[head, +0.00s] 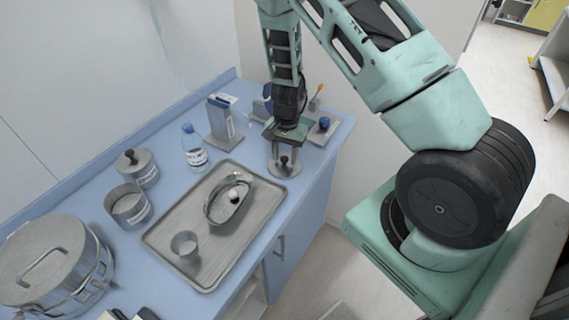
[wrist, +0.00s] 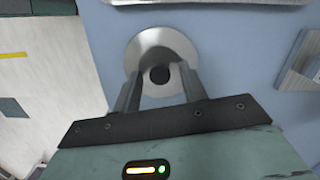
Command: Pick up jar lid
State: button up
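The jar lid (head: 291,171) is a round, shiny metal disc with a dark knob. It lies on the blue counter near its front edge, right of the tray. In the wrist view the lid (wrist: 150,45) is below my gripper, with its black knob between the fingers. My gripper (head: 284,156) points down over the lid; in the wrist view its fingers (wrist: 159,76) are apart, with a gap on each side of the knob. An open metal jar (head: 128,207) stands on the left of the counter. Whether the fingertips touch the lid is unclear.
A metal tray (head: 164,238) holds a kidney dish (head: 214,211) and a small cup (head: 184,245). A lidded jar (head: 144,175), a bottle (head: 193,150), a box (head: 221,117) and a large metal drum (head: 45,255) stand around it. Another holder (head: 322,132) is right of my gripper.

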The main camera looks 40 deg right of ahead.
grip_shut()
jog(key=shift+r, duration=0.15)
